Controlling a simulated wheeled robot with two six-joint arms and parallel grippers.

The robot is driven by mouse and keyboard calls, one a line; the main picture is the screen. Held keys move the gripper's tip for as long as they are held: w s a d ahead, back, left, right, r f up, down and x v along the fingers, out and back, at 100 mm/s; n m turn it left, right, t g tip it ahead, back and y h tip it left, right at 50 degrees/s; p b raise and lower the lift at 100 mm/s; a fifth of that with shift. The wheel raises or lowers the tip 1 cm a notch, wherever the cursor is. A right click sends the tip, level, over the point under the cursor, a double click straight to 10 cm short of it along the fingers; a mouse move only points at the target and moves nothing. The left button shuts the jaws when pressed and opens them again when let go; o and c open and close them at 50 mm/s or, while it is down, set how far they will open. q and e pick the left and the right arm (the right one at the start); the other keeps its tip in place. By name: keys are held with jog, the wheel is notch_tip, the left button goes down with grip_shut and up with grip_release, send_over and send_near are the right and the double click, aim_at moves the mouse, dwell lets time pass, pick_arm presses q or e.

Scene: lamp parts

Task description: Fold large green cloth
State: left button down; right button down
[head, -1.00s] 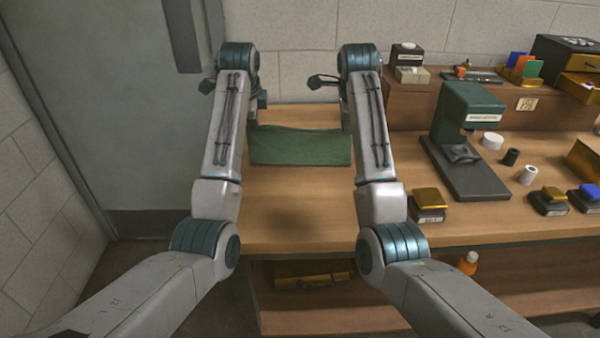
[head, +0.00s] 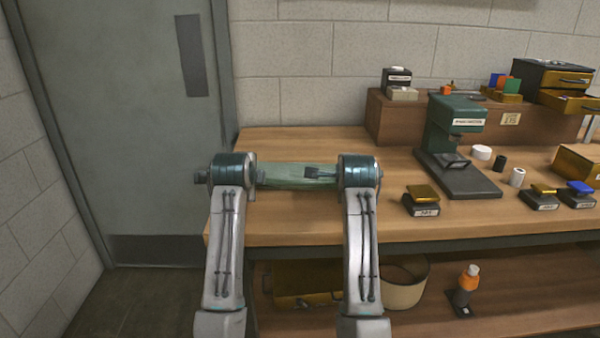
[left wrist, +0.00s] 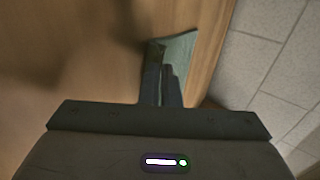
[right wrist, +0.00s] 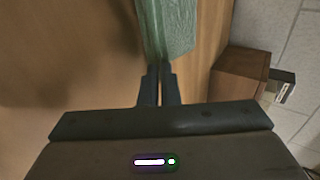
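The green cloth (head: 290,178) shows in the head view as a narrow pale green band between my two forearms, over the left part of the table.
A green press (head: 455,125) stands right of the cloth, with stamps (head: 422,200), small cylinders and a box near it. A wooden riser (head: 410,115) is at the back. The table (head: 300,140) is clear behind the cloth. A grey door (head: 130,120) is at left.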

pick_arm(q)
jog(key=c, duration=1.3)
grip_release()
pick_arm(e)
jog(key=c, duration=1.3)
grip_release()
pick_arm(q)
jog(key=s+r, duration=0.1)
jog(key=r, duration=0.2)
jog(key=s+r, duration=0.1)
jog(key=r, duration=0.2)
jog(key=s+r, duration=0.2)
jog(key=r, duration=0.1)
pick_arm(e)
jog(key=s+r, duration=0.1)
jog(key=r, duration=0.2)
jog(key=s+r, duration=0.1)
jog(key=r, duration=0.2)
jog(key=s+r, duration=0.2)
jog(key=r, duration=0.1)
